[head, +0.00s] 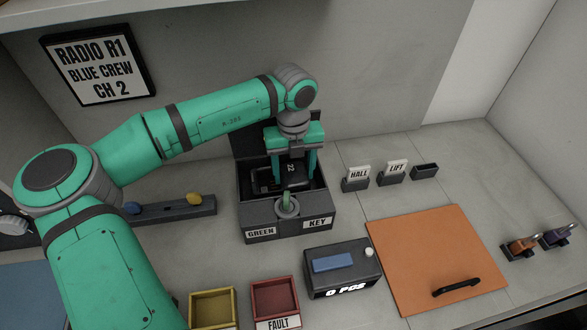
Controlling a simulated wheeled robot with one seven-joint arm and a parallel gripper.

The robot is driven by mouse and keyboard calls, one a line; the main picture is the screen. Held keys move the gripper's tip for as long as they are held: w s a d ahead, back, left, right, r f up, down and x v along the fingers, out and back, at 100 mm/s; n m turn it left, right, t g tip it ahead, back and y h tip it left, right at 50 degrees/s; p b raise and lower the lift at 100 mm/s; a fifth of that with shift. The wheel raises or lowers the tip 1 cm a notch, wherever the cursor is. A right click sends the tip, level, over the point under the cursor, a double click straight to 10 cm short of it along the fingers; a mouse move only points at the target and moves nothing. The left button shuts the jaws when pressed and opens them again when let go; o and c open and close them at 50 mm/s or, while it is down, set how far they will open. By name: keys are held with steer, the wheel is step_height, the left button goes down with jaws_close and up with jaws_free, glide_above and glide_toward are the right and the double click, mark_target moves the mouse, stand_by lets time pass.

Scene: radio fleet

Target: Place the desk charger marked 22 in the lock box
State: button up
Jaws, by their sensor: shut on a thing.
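The lock box (262,222) is a dark open-topped box in the middle of the head view, with its lid (247,143) raised behind. Its front carries the labels GREEN and KEY, and a grey round fitting with a green upright part (287,205) stands at the front. My gripper (293,172) points down over the box, shut on the desk charger (290,168), a dark piece marked 22. The charger is within the box's opening; whether it touches the bottom cannot be told. The fingertips are partly hidden.
Small stands marked HALL (356,185) and LIFT (391,179) and an empty dark holder (424,171) are right of the box.

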steer(key=o, duration=1.4)
steer(key=shift+r, duration=4.4)
